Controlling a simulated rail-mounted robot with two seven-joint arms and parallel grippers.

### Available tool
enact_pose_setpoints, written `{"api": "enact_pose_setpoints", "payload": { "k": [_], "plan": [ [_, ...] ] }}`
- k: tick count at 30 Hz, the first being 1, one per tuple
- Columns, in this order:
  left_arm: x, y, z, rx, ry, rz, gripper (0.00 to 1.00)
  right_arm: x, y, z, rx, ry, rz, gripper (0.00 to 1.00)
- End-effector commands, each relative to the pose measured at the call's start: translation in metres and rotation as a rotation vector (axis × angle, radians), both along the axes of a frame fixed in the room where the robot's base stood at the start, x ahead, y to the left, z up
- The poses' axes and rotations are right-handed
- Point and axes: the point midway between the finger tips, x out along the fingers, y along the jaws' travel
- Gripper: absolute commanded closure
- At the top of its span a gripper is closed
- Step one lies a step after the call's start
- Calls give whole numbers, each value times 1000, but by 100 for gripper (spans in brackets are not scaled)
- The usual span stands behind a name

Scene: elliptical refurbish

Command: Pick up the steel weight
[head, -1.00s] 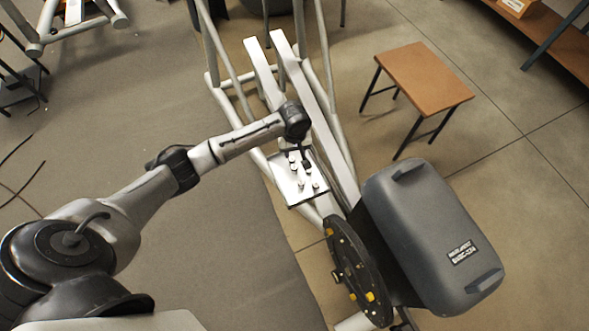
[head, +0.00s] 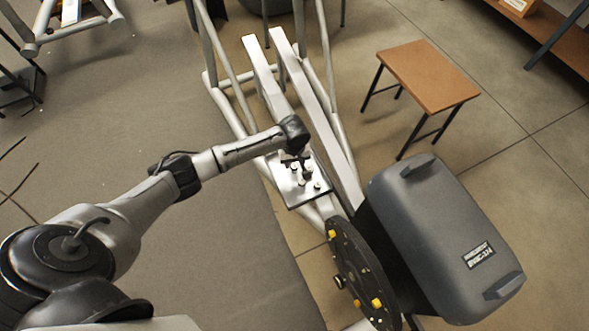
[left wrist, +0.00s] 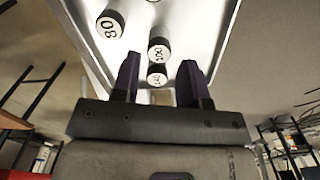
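Several small cylindrical weights stand on a pale metal tray (head: 291,199). In the left wrist view their white ends carry numbers: one reads 80 (left wrist: 109,25), one 100 (left wrist: 157,50) and one looks like 140 (left wrist: 157,76). I cannot tell which one is the steel weight. My left gripper (left wrist: 160,58) is open. The weight marked 140 shows between its fingers, with a gap on each side, and the one marked 100 shows just beyond. In the head view my left gripper (head: 296,157) is over the tray, partly hidden by my wrist. My right gripper is out of view.
The tray rests on the frame of an elliptical trainer (head: 325,130) with pale rails. Its grey housing (head: 445,235) and a black disc with yellow parts (head: 358,270) are to the lower right. A brown stool (head: 428,75) stands right, on open floor.

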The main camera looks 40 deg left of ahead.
Motion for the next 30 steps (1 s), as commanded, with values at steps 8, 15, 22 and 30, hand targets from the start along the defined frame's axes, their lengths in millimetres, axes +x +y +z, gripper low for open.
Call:
{"api": "enact_pose_setpoints", "payload": {
  "k": [8, 15, 22, 30],
  "plan": [
    [0, -1, -38, 1, 1, 1, 60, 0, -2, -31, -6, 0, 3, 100],
    [0, -1, -40, 0, 0, 0, 60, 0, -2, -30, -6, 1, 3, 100],
    [0, -1, -40, 1, -1, 0, 77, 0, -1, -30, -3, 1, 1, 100],
    [0, -1, -40, 1, -1, 0, 100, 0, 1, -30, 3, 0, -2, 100]
  ]
}}
